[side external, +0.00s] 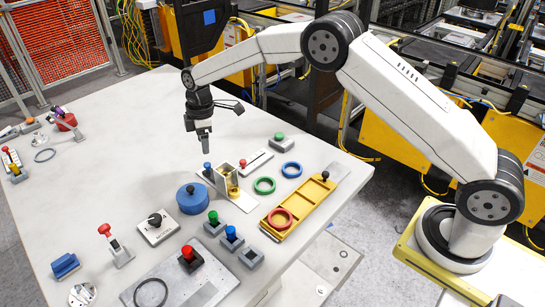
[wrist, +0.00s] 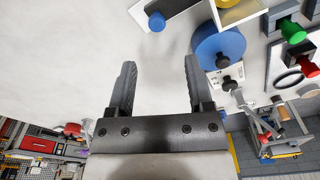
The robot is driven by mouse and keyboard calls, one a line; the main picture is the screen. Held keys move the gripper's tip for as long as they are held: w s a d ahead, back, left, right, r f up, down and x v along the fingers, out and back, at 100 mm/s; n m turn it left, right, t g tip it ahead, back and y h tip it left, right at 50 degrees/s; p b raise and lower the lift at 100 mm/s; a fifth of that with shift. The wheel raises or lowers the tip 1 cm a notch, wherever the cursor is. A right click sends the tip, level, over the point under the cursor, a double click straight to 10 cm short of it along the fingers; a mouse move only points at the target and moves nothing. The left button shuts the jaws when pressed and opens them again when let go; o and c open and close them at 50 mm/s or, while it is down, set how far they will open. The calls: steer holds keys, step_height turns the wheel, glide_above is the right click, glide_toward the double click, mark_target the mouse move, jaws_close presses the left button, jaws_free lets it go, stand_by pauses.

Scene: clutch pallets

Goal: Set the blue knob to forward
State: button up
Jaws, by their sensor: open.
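A small blue knob (side external: 207,166) stands upright at the left end of a white plate (side external: 241,202) in the side external view. In the wrist view a blue knob (wrist: 156,20) shows on the plate's edge, near the top, beyond my fingertips. My gripper (side external: 206,150) points down just above this knob in the side external view. In the wrist view my gripper (wrist: 160,65) is open, with only bare table between its fingers. Another blue knob (side external: 231,232) sits on a grey block nearer the camera. I cannot tell which way the first knob is set.
A blue drum (side external: 192,199) with a black knob stands close by. Green (side external: 213,215) and red (side external: 187,253) knobs stand nearby. A cream upright box (side external: 225,176) rises from the plate. A yellow tray (side external: 290,215) lies to the right. The table's left middle is mostly clear.

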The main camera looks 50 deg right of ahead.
mark_target(207, 164)
steer(key=shift+w+r+n+h, duration=0.15)
steer(key=shift+n+h, duration=0.15)
steer(key=shift+h, duration=0.1)
steer(key=shift+f, duration=3.95)
jaws_close()
steer(key=shift+r, duration=0.1)
